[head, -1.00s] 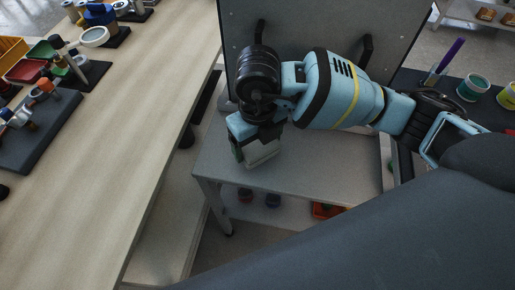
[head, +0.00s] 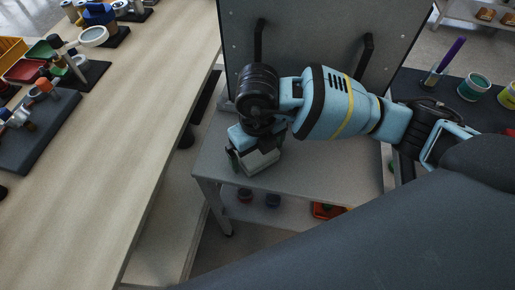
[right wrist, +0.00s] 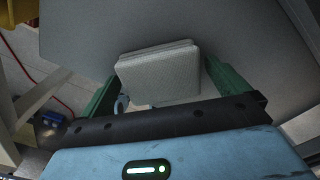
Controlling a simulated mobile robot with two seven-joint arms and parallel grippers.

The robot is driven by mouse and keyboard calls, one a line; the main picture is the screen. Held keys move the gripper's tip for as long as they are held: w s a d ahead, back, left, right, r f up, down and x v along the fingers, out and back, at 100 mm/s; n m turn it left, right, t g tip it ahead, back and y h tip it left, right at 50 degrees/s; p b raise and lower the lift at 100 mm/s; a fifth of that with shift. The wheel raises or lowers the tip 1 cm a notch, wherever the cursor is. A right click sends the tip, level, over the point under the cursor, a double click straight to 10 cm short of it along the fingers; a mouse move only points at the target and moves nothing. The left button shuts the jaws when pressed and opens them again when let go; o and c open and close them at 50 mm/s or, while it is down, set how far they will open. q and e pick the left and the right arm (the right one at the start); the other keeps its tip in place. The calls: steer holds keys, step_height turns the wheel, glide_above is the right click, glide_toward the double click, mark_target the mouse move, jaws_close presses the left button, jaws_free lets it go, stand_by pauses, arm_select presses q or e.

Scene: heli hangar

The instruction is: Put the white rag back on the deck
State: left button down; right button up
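The white rag (head: 262,160) is a folded, pale square pad below my right gripper (head: 258,158) in the head view. The deck appears to be the grey top (head: 325,165) of a small metal stand, under the gripper and rag. I cannot tell whether the rag touches it. My left gripper is not in view.
An upright grey panel (head: 310,35) with two dark handles stands behind the grey top. A long wooden bench (head: 130,130) with trays and tools runs along the left. Jars (head: 473,87) stand on a dark surface at right. Dark and orange items sit on a lower shelf.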

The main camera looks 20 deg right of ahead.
mark_target(258, 152)
step_height(258, 152, up, 12)
steer(key=p, duration=0.1)
stand_by(0.5)
stand_by(0.5)
steer(key=shift+s, duration=0.1)
